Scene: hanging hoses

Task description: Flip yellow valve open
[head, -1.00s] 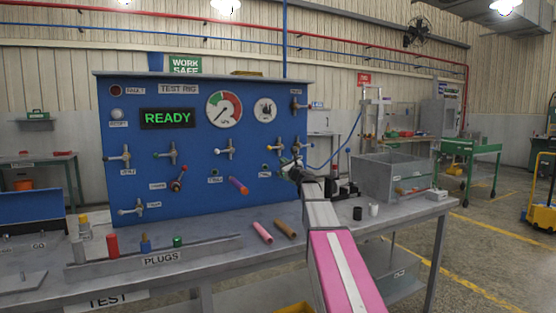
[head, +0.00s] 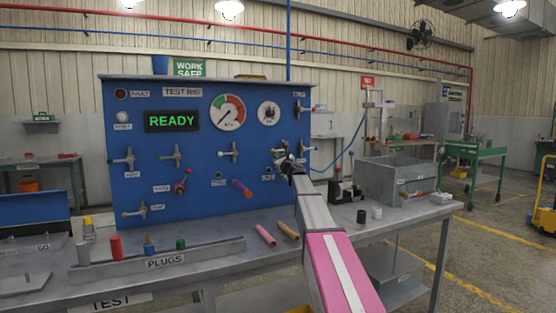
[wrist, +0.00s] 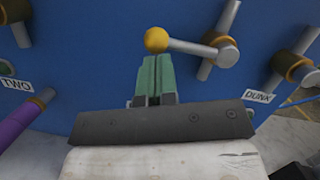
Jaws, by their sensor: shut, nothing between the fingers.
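The yellow valve shows in the wrist view: a yellow ball knob (wrist: 156,40) on the left end of a grey lever (wrist: 190,47). The lever runs roughly sideways to a valve body with a brass-coloured collar on a pipe (wrist: 222,48). My gripper (wrist: 155,62) has its green fingers shut with nothing between them. The fingertips are just below the yellow knob in the picture; I cannot tell whether they touch it. In the head view my gripper (head: 284,160) is at the right part of the blue panel (head: 205,110) and partly hides the valve.
A purple hose (wrist: 22,122) hangs to the left near the TWO label. Another brass-collared fitting (wrist: 295,68) is at the right, by the DUNK label (wrist: 258,96). Several other levers are on the panel.

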